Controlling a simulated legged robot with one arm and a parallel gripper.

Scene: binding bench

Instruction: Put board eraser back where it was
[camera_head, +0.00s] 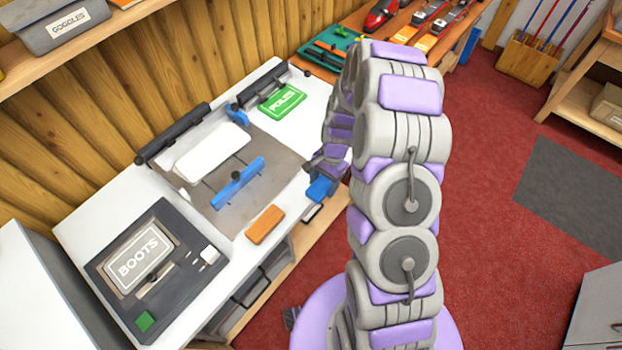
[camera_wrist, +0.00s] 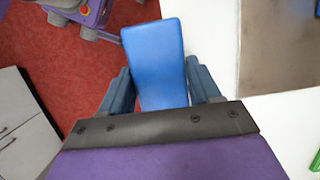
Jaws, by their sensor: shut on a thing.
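My gripper (camera_head: 322,172) is at the right front edge of the white bench. In the wrist view my gripper (camera_wrist: 158,66) is shut on a plain blue block (camera_wrist: 155,48), with one finger on each side. The block is probably the board eraser; no label shows on it. It also shows as a small blue shape (camera_head: 320,188) under my gripper in the head view, partly hidden by my arm. An orange block (camera_head: 265,224) lies on the bench's front edge, to the left of my gripper.
The white bench (camera_head: 75,228) holds a grey board with a blue bar (camera_head: 237,184), a white pad (camera_head: 212,150), a dark BOOTS device (camera_head: 150,262) and a green POLES card (camera_head: 283,102). A green tool tray (camera_head: 330,47) is behind. Red floor (camera_head: 480,210) lies right.

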